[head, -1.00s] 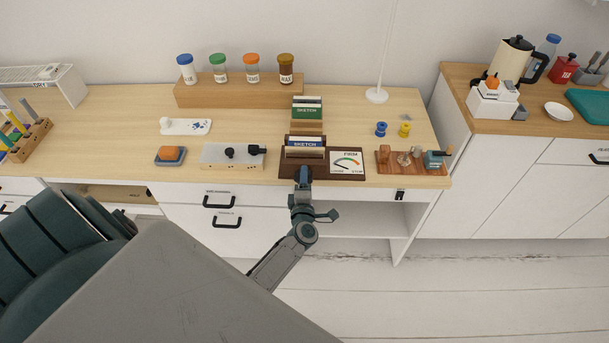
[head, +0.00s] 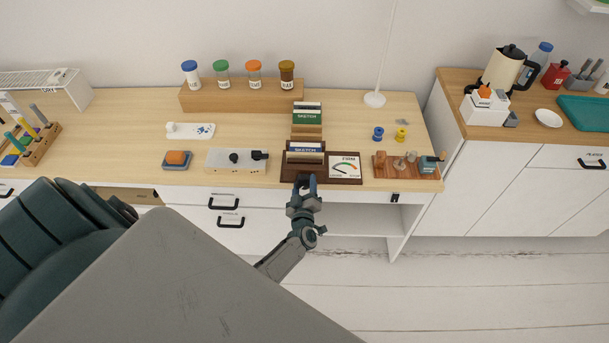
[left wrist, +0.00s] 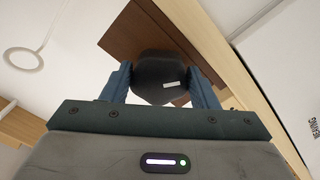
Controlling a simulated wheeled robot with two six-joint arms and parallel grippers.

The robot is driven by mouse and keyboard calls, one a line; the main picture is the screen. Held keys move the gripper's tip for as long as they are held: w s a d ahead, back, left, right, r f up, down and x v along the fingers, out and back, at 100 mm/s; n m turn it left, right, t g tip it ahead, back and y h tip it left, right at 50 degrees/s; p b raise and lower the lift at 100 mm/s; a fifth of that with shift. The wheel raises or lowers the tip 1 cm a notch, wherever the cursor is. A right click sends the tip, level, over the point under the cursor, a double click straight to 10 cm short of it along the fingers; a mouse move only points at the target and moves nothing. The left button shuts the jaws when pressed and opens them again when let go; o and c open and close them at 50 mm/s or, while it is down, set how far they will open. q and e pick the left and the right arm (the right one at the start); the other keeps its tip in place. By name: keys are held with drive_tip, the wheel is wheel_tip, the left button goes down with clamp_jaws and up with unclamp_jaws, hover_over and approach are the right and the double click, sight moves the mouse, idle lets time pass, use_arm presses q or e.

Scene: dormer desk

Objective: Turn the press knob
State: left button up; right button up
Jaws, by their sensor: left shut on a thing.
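The press is a dark brown wooden block (head: 288,172) at the front edge of the desk, with sketch cards standing in it and a dial (head: 344,167) marked FIRM and STOP on its right. My left gripper (head: 305,181) is at the front of the press. In the left wrist view its two blue fingers are shut on a round black knob (left wrist: 158,77) with a white mark, one finger on each side. The press's brown wood (left wrist: 124,36) shows behind the knob. In the head view the gripper hides the knob. My right gripper is not in view.
A white box with black knobs (head: 222,161) stands left of the press. A wooden tray (head: 396,172) with small items is to its right. Jars stand on a wooden riser (head: 238,101) behind. Drawers (head: 188,214) are below the desk front.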

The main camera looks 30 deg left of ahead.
use_arm(q)
drive_tip(key=shift+m+p, duration=0.45)
drive_tip(key=shift+m, duration=0.65)
drive_tip(key=shift+f, duration=0.1)
drive_tip(key=o, duration=1)
drive_tip(key=shift+c, duration=0.2)
drive_tip(key=b+v, duration=0.2)
drive_tip(key=v, duration=0.9)
drive_tip(key=shift+a, duration=0.1)
